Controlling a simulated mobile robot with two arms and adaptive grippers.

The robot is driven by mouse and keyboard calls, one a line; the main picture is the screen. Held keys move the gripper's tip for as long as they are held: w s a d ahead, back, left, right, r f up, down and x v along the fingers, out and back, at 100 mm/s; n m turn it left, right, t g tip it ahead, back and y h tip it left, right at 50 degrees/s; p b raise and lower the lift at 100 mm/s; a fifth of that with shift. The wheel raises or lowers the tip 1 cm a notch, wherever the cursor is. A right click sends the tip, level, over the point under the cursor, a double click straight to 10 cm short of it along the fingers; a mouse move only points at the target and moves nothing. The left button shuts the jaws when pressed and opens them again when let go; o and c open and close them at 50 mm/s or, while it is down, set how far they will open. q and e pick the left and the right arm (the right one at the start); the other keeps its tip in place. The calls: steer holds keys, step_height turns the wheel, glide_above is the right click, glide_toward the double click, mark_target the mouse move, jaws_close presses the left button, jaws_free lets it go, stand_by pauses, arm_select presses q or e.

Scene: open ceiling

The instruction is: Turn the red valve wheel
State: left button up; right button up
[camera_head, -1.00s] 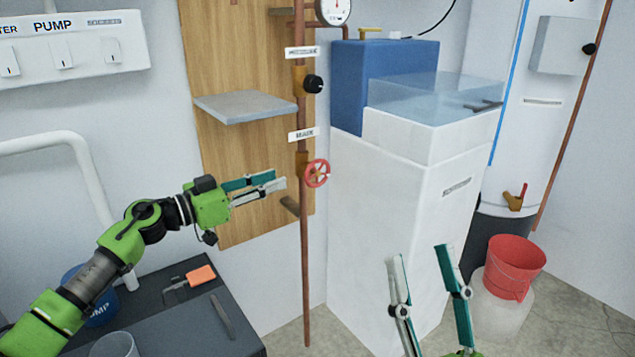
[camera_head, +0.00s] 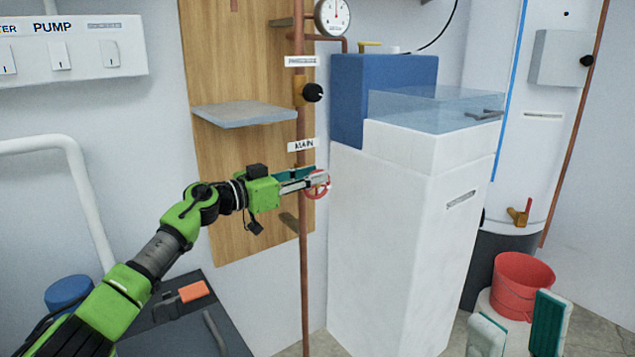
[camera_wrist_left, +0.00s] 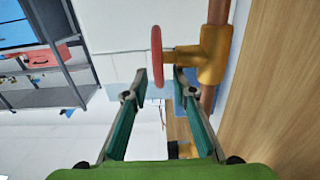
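The red valve wheel (camera_head: 321,191) is on the copper pipe below the "MAIN" label, partly hidden by my left gripper (camera_head: 316,178). In the left wrist view the wheel (camera_wrist_left: 157,55) appears edge-on, joined by a short stem to a brass valve body (camera_wrist_left: 213,55). My left gripper (camera_wrist_left: 159,77) is open there, its fingertips on either side of the wheel's lower rim. A gap shows between rim and fingers; contact cannot be told. My right gripper (camera_head: 517,308) is open and empty at the lower right.
A grey shelf (camera_head: 243,114) and a black knob (camera_head: 313,92) are above the wheel. A white cabinet (camera_head: 395,240) stands close on its right. A red bucket (camera_head: 521,285) is near my right gripper. A dark bench (camera_head: 190,335) is below my left arm.

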arm_select(q)
steer(key=shift+x, duration=0.95)
jaws_close()
steer(key=shift+r, duration=0.1)
